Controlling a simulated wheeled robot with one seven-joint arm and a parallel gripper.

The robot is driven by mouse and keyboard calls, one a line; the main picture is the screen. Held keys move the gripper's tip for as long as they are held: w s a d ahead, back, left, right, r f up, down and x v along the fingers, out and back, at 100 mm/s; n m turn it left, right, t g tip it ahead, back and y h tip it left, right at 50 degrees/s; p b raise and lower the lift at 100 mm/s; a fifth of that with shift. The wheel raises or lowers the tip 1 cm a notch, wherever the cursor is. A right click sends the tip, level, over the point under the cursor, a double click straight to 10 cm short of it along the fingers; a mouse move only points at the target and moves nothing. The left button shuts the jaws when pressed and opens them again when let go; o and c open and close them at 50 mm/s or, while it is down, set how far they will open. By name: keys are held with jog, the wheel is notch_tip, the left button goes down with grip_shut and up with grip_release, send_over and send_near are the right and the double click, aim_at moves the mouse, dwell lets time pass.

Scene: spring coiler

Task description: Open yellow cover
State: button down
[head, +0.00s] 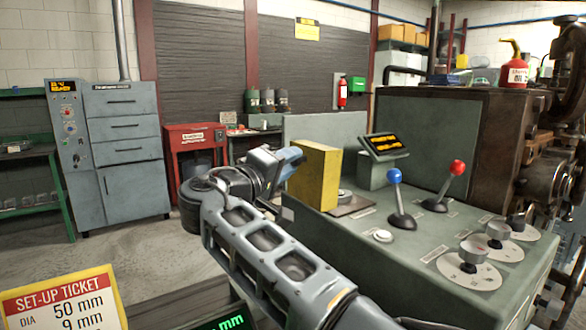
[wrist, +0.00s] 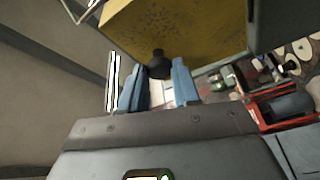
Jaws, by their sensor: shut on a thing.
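The yellow cover (head: 316,176) is a box-like block standing upright at the left end of the grey-green machine top. In the wrist view its worn yellow face (wrist: 185,28) fills the upper middle, with a black knob (wrist: 158,62) sticking out of it. My gripper (head: 292,160) is at the left side of the cover. In the wrist view its two blue fingers (wrist: 158,84) are on either side of the knob, shut on it. In the head view the knob is hidden behind the gripper.
Right of the cover are a small display (head: 384,145), a blue-knobbed lever (head: 397,200), a red-knobbed lever (head: 445,188), a white button (head: 382,236) and several dials (head: 469,268). A grey panel (head: 325,135) stands behind. Open floor (head: 120,250) lies left.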

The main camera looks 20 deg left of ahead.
dwell(0.4)
jog(key=c, duration=0.8)
grip_release()
jog(key=shift+s+f, duration=0.1)
jog(key=shift+b+v, duration=0.35)
jog(key=shift+v, duration=3.5)
jog(key=shift+a, duration=0.1)
